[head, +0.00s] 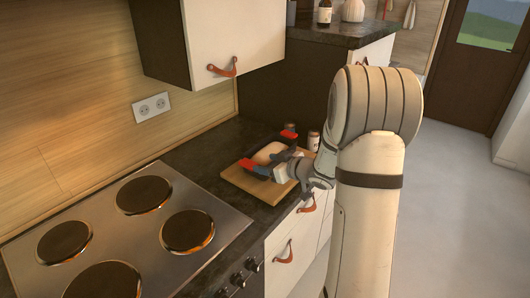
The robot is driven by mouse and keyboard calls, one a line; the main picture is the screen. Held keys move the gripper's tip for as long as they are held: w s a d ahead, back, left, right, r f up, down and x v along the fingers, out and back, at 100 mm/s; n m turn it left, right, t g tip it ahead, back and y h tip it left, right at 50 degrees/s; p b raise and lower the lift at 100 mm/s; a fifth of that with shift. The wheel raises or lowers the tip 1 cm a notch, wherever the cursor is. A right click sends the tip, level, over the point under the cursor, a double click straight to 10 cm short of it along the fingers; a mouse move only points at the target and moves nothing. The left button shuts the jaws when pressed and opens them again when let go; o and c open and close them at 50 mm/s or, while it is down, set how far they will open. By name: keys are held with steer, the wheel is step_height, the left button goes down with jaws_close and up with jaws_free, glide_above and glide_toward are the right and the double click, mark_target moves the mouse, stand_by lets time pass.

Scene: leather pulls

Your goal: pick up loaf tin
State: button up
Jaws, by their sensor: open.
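The loaf tin (259,148) is dark and holds a pale loaf. It sits on a wooden board (240,179) on the dark counter, in the middle of the head view. My gripper (269,149) is at the tin, with its red-tipped fingers apart. One red tip shows at the tin's far right end and the other at its left end. The near side of the tin is partly hidden by my gripper. I cannot tell whether the fingers touch the tin.
A small jar (314,141) stands right of the tin, and a dark-topped one (290,128) behind it. A cooktop (128,235) lies to the left. A wall cabinet (233,42) hangs above the counter's back. Drawers with leather pulls (284,253) are below; open floor lies right.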

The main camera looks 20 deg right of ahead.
mark_target(250, 163)
steer(key=shift+s+a+f+y, duration=0.1)
steer(key=shift+a+f+y, duration=0.25)
steer(key=shift+y, duration=0.35)
steer(key=p+x, duration=0.1)
steer(key=x, duration=0.6)
steer(key=shift+a+f+p, duration=0.15)
steer(key=shift+a+p, duration=0.2)
steer(key=shift+p, duration=0.05)
steer(key=shift+c, duration=0.3)
jaws_close()
